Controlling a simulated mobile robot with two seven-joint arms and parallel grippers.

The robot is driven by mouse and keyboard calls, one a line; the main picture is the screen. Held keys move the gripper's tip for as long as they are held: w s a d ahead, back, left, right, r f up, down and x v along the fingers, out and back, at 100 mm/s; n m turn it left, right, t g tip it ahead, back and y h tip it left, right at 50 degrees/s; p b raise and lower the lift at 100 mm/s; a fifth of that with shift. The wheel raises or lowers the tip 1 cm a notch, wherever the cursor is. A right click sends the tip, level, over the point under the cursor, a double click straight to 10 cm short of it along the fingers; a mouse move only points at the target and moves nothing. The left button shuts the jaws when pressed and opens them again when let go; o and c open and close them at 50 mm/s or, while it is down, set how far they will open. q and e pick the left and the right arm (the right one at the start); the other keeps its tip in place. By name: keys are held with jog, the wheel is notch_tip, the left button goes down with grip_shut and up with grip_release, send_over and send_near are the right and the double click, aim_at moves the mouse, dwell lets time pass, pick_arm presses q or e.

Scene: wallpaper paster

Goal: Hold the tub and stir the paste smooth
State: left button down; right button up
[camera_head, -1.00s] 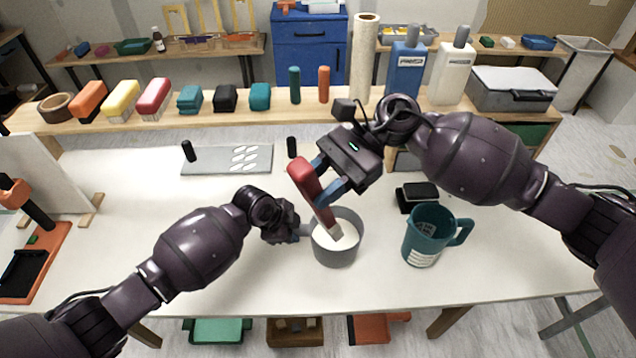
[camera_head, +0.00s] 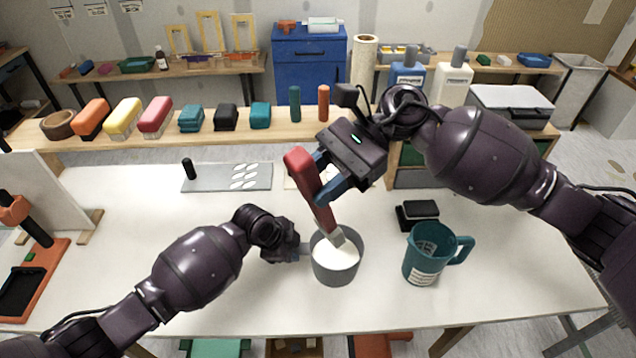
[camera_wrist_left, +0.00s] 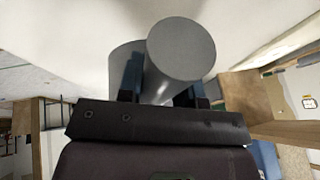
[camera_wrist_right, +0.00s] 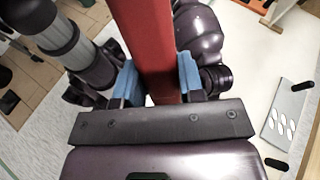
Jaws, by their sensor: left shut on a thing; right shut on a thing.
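The grey tub (camera_head: 334,274) stands on the white table and holds white paste (camera_head: 334,255). My left gripper (camera_head: 298,252) is shut on the tub's side handle, whose round grey end (camera_wrist_left: 182,48) fills the middle of the left wrist view. My right gripper (camera_head: 330,185) is shut on a red-handled stirring tool (camera_head: 312,190), which also shows in the right wrist view (camera_wrist_right: 148,50). The tool leans, its grey lower end (camera_head: 338,238) inside the tub near the back wall. I cannot tell how deep its tip sits in the paste.
A teal jug (camera_head: 422,262) stands right of the tub, with a black block (camera_head: 418,212) behind it. A grey plate (camera_head: 215,178) with white ovals lies at the back left. An orange-based tool (camera_head: 30,285) is at the far left. The table's front centre is clear.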

pick_arm(q)
jog(key=shift+s+a+f, duration=0.1)
jog(key=shift+f, duration=0.05)
jog(key=c, duration=0.7)
grip_release()
jog(key=v, duration=1.2)
